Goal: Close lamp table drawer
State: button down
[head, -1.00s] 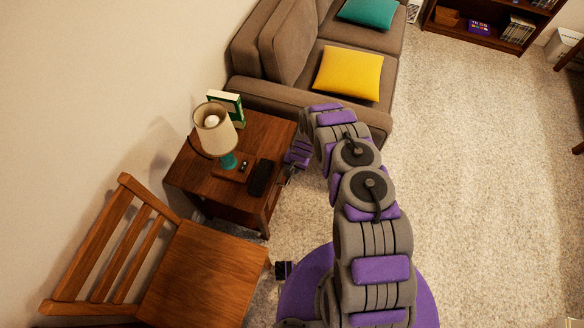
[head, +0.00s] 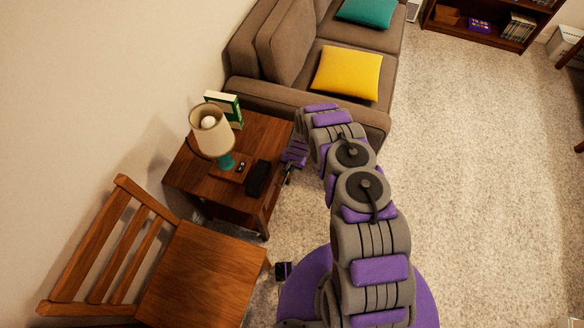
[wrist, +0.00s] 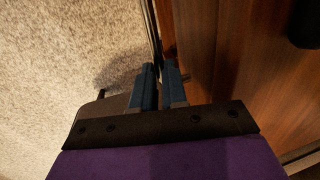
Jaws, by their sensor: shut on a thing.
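The lamp table (head: 202,178) is dark brown wood and stands between the sofa and a chair. My gripper (head: 288,172) is at its right side, near the top's edge. In the wrist view, my gripper (wrist: 159,72) has its two blue fingers close together at the table's edge, with a thin dark edge running up from between them. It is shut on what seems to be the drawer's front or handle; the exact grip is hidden. How far out the drawer stands cannot be told. The tabletop (wrist: 240,60) shows at right in the wrist view.
On the table stand a lamp (head: 211,130), a black case (head: 257,177), a small tray with a remote and a green-and-white box (head: 225,106). A wooden chair (head: 195,275) is in front, a sofa (head: 300,95) behind. Carpet (head: 470,170) at right is clear.

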jog(key=shift+a+f, duration=0.1)
jog(key=shift+a, duration=0.85)
jog(key=c, duration=1.5)
grip_release()
jog(key=o, duration=0.3)
jog(key=shift+w+a, duration=0.15)
jog(key=shift+o, duration=0.2)
jog(key=shift+w+d+r, duration=0.2)
